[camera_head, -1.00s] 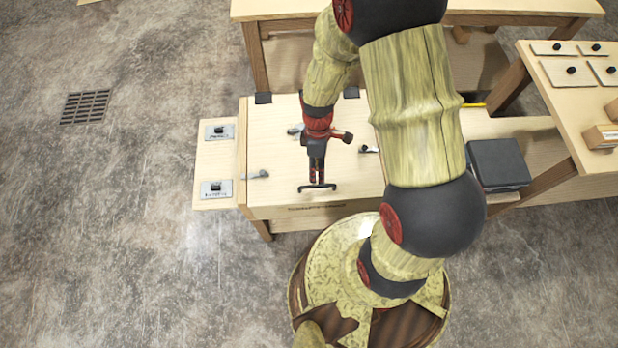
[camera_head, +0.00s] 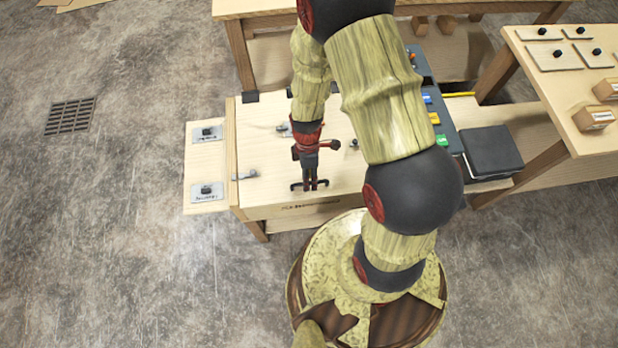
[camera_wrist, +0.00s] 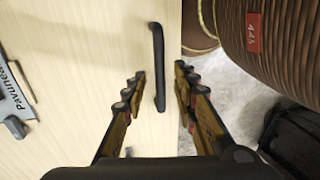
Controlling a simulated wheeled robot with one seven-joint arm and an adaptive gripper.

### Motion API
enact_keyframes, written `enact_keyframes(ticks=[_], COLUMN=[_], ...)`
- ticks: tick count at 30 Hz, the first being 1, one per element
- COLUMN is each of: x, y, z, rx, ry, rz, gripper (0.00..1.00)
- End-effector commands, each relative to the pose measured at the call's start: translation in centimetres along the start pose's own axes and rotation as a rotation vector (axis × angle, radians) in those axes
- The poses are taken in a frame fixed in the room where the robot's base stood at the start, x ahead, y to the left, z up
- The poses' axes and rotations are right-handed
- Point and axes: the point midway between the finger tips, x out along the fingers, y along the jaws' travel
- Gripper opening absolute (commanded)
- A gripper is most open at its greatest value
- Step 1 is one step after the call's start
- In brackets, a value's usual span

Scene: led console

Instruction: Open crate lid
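The pale wooden crate lid (camera_head: 262,150) lies flat and closed on the crate, with dark hinges at its far edge. A black bar handle (camera_wrist: 158,60) is on the lid; in the head view its ends show beside my fingers near the lid's front edge. My gripper (camera_head: 310,184) is low over the handle. In the wrist view my gripper (camera_wrist: 160,98) is open, with one finger on each side of the handle's near part. I cannot tell whether the fingers touch it. A metal latch (camera_head: 244,176) is at the lid's left edge.
A side board with two metal plates (camera_head: 207,191) adjoins the crate at left. A console with coloured buttons (camera_head: 433,118) and a dark box (camera_head: 490,150) stand at right. A table with pale tiles (camera_head: 560,58) is further right. The floor at left is clear.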

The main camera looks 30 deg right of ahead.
Motion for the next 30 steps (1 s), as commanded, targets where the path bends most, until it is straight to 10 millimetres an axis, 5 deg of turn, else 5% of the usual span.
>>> enact_keyframes(ticks=[6,21,30], x=[-0.02,-0.04,-0.04], y=[0.02,0.03,0.05], z=[-0.01,-0.01,-0.02], rx=[0.000,0.000,0.000], ry=[0.000,0.000,0.000], rz=[0.000,0.001,0.001], gripper=[0.28,0.00,0.00])
